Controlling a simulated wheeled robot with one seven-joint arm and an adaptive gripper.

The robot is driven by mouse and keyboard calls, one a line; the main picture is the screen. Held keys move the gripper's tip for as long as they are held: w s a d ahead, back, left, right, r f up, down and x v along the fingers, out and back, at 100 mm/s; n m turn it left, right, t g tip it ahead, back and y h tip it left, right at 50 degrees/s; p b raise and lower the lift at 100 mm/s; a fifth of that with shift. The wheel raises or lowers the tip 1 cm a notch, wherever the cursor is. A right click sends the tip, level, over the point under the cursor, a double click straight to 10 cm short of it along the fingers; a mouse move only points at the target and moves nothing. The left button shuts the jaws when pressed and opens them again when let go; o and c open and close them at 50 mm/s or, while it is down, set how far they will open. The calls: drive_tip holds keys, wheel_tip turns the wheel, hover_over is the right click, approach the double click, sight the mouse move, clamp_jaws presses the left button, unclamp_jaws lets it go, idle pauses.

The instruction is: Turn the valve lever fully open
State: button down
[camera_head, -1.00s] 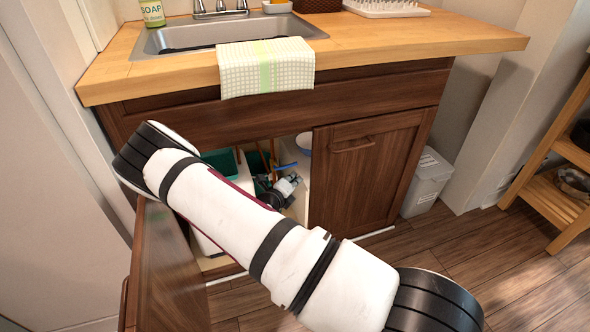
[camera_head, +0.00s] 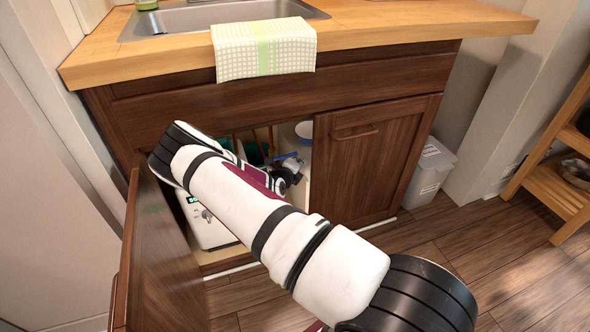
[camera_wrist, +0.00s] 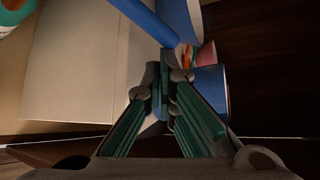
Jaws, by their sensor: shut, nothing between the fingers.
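My gripper (camera_wrist: 165,80) shows in the wrist view with its green-padded fingers meeting at the tips, shut and empty. A blue bar (camera_wrist: 147,20), possibly the valve lever, runs diagonally just above and left of the fingertips; I cannot tell whether they touch. In the head view a small blue piece (camera_head: 287,155) shows inside the open sink cabinet (camera_head: 210,268). My arm reaches into the cabinet and hides much of its inside. No valve body can be made out clearly.
The left cabinet door (camera_head: 160,255) stands open beside my arm; the right door (camera_head: 365,165) is shut. A white box (camera_head: 205,225) stands inside the cabinet. In the wrist view a blue object (camera_wrist: 212,85) lies right of the fingers. A grey bin (camera_head: 432,168) stands at right.

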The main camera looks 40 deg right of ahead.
drive_tip(key=shift+w+d+f, duration=0.2)
drive_tip(key=shift+w+d, duration=0.1)
drive_tip(key=shift+d, duration=0.25)
